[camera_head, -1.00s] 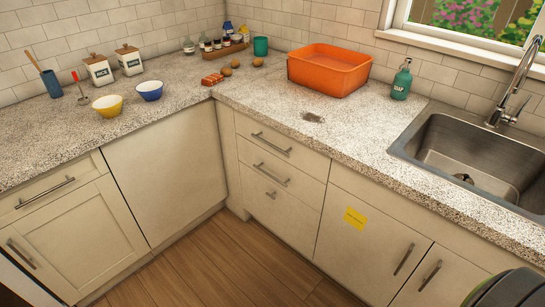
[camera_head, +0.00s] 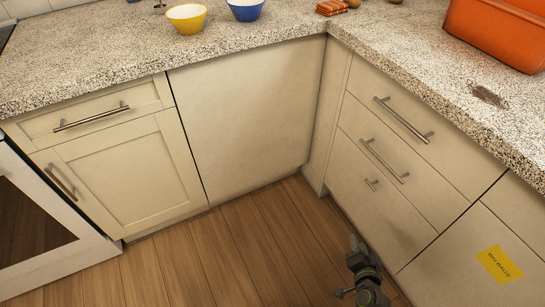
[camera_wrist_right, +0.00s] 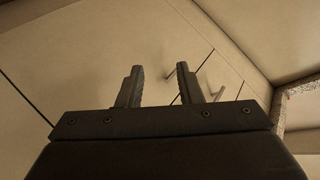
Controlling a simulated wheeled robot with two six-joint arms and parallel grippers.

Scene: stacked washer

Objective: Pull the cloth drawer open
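A stack of three cream drawers stands right of the corner in the head view: top drawer (camera_head: 425,120), middle drawer (camera_head: 415,175) and bottom drawer (camera_head: 350,195). All look shut. Another drawer (camera_head: 90,118) with a bar handle is in the left cabinet. No label shows which is the cloth drawer. My right gripper (camera_head: 357,243) is below the stack in the picture. In the right wrist view its fingers (camera_wrist_right: 158,88) are apart and empty, with drawer fronts and a handle beyond. My left gripper is not in view.
The granite counter (camera_head: 280,45) overhangs the cabinets. It holds a yellow bowl (camera_head: 187,18), a blue bowl (camera_head: 246,9) and an orange tub (camera_head: 500,30). A yellow note (camera_head: 498,265) is on the right cabinet door. The wooden floor (camera_head: 210,255) is clear.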

